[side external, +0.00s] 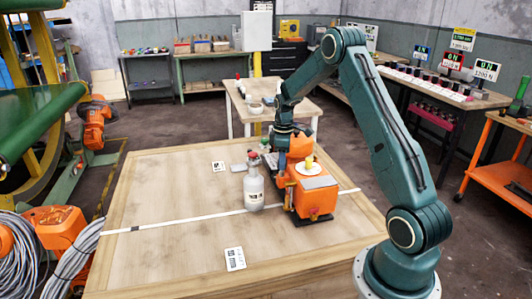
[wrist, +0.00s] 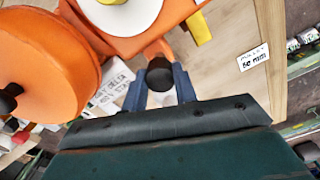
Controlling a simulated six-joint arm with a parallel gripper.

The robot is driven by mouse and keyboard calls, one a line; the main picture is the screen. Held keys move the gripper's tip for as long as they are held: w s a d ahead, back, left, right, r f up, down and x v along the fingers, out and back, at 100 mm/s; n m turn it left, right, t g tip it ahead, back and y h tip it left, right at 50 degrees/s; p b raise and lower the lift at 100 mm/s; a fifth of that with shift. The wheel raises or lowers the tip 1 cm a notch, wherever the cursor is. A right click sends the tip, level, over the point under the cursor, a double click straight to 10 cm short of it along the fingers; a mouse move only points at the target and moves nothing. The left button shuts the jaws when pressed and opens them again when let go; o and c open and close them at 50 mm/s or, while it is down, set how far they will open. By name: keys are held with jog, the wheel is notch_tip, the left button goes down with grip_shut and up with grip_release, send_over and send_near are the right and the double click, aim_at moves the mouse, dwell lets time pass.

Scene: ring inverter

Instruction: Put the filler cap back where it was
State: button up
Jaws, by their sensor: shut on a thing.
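An orange machine (side external: 312,197) with a grey panel and a white disc with a yellow knob on top stands on the table, right of centre. It also fills the upper left of the wrist view (wrist: 140,44). My gripper (wrist: 159,78) has its blue fingers closed on either side of a small dark round cap (wrist: 160,73), which appears to be the filler cap. An orange part of the machine lies just beyond the cap; I cannot tell whether they touch. In the side view my gripper is down behind the machine, and its fingertips and the cap are hidden.
A grey bottle (side external: 253,190) with a red top stands close left of the machine. A white strip (side external: 180,221) crosses the table (side external: 165,262). Marked cards (side external: 235,259) lie on it. The table's left and front are mostly clear.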

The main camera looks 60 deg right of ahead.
jog(key=shift+f, duration=0.3)
jog(key=shift+f, duration=0.6)
jog(key=o, duration=1)
jog(key=shift+r, duration=0.15)
notch_tip(320, 180, up, 13)
dwell(0.7)
